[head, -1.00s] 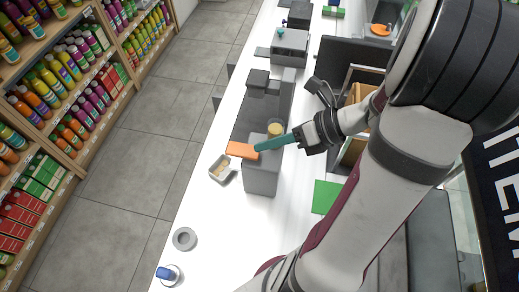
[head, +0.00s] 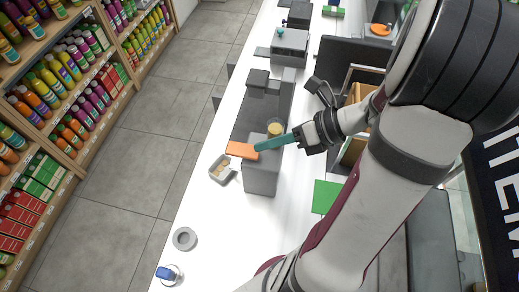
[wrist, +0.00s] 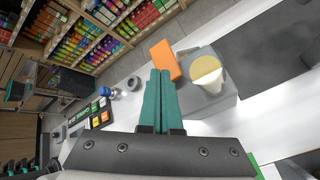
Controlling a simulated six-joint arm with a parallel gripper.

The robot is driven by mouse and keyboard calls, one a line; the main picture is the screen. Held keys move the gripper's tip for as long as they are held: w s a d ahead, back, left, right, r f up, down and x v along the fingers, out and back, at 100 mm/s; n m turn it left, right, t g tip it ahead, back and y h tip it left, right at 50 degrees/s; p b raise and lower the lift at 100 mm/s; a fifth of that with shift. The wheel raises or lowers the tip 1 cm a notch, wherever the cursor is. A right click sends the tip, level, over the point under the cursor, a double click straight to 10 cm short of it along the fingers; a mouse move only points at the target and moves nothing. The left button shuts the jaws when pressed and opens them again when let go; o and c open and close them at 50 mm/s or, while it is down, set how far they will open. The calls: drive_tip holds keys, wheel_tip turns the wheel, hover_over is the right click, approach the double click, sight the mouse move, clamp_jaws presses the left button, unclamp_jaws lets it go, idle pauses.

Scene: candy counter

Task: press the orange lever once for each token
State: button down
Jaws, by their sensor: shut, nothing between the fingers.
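The orange lever (head: 241,150) sticks out from the left side of a grey dispenser box (head: 262,180) on the white counter. It also shows in the wrist view (wrist: 166,61). My gripper (head: 259,147) has its teal fingers shut and empty. Its fingertips are at the lever's right end in the head view; whether they touch it I cannot tell. In the wrist view the fingertips (wrist: 160,73) lie just below the lever. A round, pale yellow-topped container (wrist: 207,72) sits on the dispenser. I cannot make out clear tokens.
A small grey tray (head: 230,178) with pale pieces sits left of the dispenser. A grey ring (head: 184,239) and a blue-topped object (head: 167,273) stand near the counter's left edge. A green mat (head: 324,196) lies to the right. The counter between ring and dispenser is clear.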

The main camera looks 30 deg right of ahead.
idle(0.4)
drive_tip(key=shift+f, duration=0.4)
drive_tip(key=shift+a+f, duration=0.1)
drive_tip(key=shift+f, duration=0.4)
idle(0.6)
drive_tip(key=shift+r, duration=0.9)
drive_tip(key=r, duration=0.5)
drive_tip(key=shift+s+d, duration=0.25)
drive_tip(key=shift+d, duration=0.1)
